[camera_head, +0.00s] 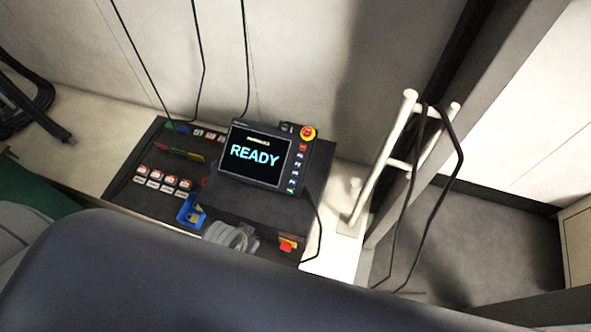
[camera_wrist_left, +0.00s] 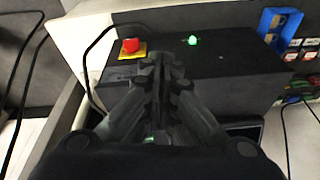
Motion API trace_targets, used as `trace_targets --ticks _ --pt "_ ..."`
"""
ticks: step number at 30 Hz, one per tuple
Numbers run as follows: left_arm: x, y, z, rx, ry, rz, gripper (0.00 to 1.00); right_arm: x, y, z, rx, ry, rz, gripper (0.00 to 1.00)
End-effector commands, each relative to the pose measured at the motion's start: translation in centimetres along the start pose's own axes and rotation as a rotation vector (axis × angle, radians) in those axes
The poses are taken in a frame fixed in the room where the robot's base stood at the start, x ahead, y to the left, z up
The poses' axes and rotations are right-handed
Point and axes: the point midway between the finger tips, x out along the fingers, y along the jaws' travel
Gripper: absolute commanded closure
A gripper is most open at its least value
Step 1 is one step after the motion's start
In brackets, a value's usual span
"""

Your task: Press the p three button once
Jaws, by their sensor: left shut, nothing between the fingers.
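The teach pendant (camera_head: 253,155) stands tilted on a dark box, its screen reading READY. A column of small pale buttons (camera_head: 297,169) runs down its right edge, with a red button above and a green one below. Their labels are too small to tell which is p three. My left gripper (camera_wrist_left: 160,62) is shut and empty in the left wrist view, over the dark box top. Part of a dark panel shows beside its base there. My right gripper is not in view.
A red emergency stop (camera_head: 308,133) sits at the pendant's top right corner. The dark box (camera_wrist_left: 228,70) carries a red button on yellow (camera_wrist_left: 130,48) and a green lamp (camera_wrist_left: 193,40). A blue holder (camera_head: 190,211) stands left of it. Black cables hang nearby; a white post (camera_head: 380,160) stands right.

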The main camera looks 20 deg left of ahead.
Motion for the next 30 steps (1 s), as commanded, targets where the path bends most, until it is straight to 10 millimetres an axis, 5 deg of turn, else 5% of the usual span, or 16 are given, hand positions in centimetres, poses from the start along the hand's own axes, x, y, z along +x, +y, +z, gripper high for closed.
trace_targets --ticks 3,8,18,30 --pt "-5.0 -0.6 -3.7 0.048 0.081 -0.019 1.00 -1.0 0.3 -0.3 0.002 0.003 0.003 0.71" --pt "-8.2 -1.3 -9.7 0.213 0.271 -0.078 1.00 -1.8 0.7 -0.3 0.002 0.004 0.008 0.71" --pt "-6.0 -0.7 -18.7 0.630 0.653 -0.232 1.00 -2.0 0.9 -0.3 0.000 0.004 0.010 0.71" --pt "-4.4 1.2 -21.8 0.955 0.931 -0.345 1.00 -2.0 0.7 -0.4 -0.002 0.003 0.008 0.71"
